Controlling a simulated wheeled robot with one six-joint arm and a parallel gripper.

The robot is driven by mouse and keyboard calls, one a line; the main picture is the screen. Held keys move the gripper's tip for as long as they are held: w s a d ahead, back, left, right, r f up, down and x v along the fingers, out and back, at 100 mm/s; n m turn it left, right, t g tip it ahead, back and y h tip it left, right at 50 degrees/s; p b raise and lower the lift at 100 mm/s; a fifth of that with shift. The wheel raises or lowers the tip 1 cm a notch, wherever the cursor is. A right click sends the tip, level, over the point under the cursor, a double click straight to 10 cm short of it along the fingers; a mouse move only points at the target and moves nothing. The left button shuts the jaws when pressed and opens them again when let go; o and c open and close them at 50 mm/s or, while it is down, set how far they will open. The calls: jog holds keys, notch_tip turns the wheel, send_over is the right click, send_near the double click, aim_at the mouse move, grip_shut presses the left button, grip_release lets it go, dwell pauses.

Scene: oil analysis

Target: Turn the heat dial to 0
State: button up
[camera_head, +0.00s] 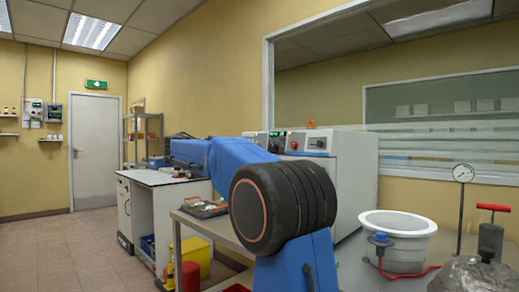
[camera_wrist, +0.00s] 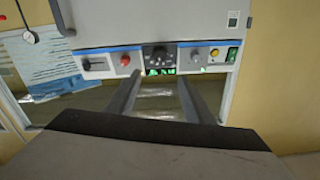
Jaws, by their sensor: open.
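A black dial (camera_wrist: 159,55) with white marks sits in the middle of the control strip on a grey-white cabinet (camera_wrist: 150,22). Green lit digits show beside it in the wrist view. I take it for the heat dial; its setting is too small to read. My gripper (camera_wrist: 159,80) is open and empty, its two dark fingers pointing at the panel, one to each side of the dial's line. The fingers appear short of the dial; contact cannot be told. In the head view my blue arm hides the gripper and dial. The cabinet (camera_head: 345,165) stands behind it.
The control strip also carries a red button (camera_wrist: 125,60), a small knob (camera_wrist: 214,53) and a green switch (camera_wrist: 231,55). A white tub (camera_head: 398,240), pressure gauge (camera_head: 463,173) and red-handled pump (camera_head: 492,230) stand at the right. The floor (camera_head: 65,250) at left is clear.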

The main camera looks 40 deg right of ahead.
aim_at(272, 147)
jog(key=d, duration=0.5)
jog(key=w+d, duration=0.1)
jog(key=d, duration=1.1)
jog(key=shift+w+f, duration=0.1)
jog(key=shift+w, duration=0.1)
jog(key=shift+a, duration=0.1)
jog(key=c, duration=1)
